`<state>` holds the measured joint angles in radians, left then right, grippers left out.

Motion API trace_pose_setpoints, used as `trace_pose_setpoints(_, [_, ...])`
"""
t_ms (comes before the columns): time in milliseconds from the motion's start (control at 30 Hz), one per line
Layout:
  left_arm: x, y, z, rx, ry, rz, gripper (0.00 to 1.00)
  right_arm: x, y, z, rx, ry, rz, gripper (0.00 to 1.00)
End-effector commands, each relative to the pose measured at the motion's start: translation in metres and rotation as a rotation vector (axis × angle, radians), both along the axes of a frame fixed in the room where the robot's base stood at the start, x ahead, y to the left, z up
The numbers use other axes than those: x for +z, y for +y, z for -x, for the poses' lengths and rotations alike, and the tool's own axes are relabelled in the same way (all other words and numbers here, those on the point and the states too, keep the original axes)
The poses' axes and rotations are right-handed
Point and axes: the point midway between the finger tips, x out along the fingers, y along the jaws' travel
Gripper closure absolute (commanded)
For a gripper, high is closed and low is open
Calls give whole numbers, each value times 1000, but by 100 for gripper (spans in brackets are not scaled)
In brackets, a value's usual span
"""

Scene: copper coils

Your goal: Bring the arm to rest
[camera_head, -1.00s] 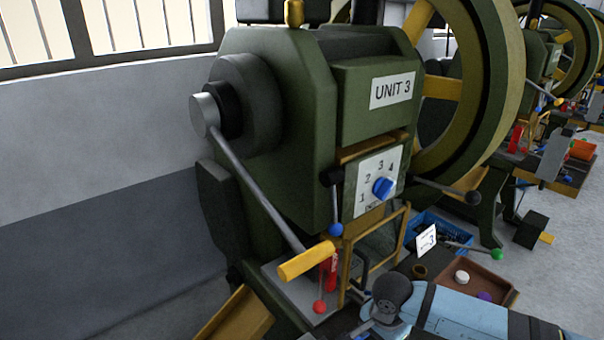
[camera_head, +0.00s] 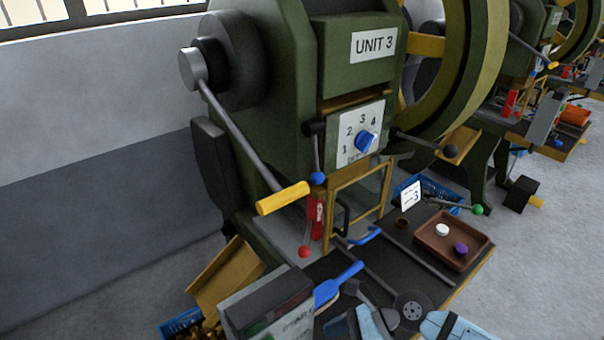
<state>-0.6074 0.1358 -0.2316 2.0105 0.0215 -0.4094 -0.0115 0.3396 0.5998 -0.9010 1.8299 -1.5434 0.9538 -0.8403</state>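Part of my own arm shows at the bottom edge: light blue links (camera_head: 450,328) and a dark round joint (camera_head: 411,309). It lies in front of the dark bench of the green press (camera_head: 290,100) marked UNIT 3. I make out no gripper fingers on it and cannot see it holding anything. No arm comes in from the left. The press has a long grey lever with a yellow handle (camera_head: 283,198) and a blue dial knob (camera_head: 366,141). A yellow frame guard (camera_head: 357,208) stands below the dial.
A brown tray (camera_head: 437,255) holds a white and a purple piece on the bench. A blue-handled tool (camera_head: 338,284) lies near the grey box (camera_head: 268,305) at the front. A blue crate (camera_head: 177,324) is at lower left.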

Motion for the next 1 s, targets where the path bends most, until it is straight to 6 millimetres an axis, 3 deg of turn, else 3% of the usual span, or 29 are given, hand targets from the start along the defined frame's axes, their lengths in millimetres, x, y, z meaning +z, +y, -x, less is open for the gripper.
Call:
trace_pose_setpoints(133, [-1,-2,2,-1,4,2,57,19,-7,4,-387,408,-318,28])
trace_pose_setpoints(267, [-1,-2,2,-2,4,4,57,21,-44,-7,-756,810,-573,28])
trace_pose_setpoints(467, [-1,-3,2,-2,4,4,57,-23,-136,-3,-1308,1424,-890,28])
trace_pose_setpoints(600, [0,-3,2,-2,4,4,57,-62,-188,22,-1608,1745,-1035,28])
trace_pose_setpoints(800, [-1,-2,2,-2,4,4,57,-105,-241,72,-1944,2079,-1172,28])
trace_pose_setpoints(833, [-1,-2,2,-2,4,4,57,-111,-247,81,1988,-2122,1187,28])
trace_pose_setpoints(900, [-1,-2,2,0,4,4,57,-123,-261,101,1909,-2020,1115,28])
trace_pose_setpoints(1000, [-1,-2,2,0,4,4,57,-124,-238,99,1813,-2026,1137,28])
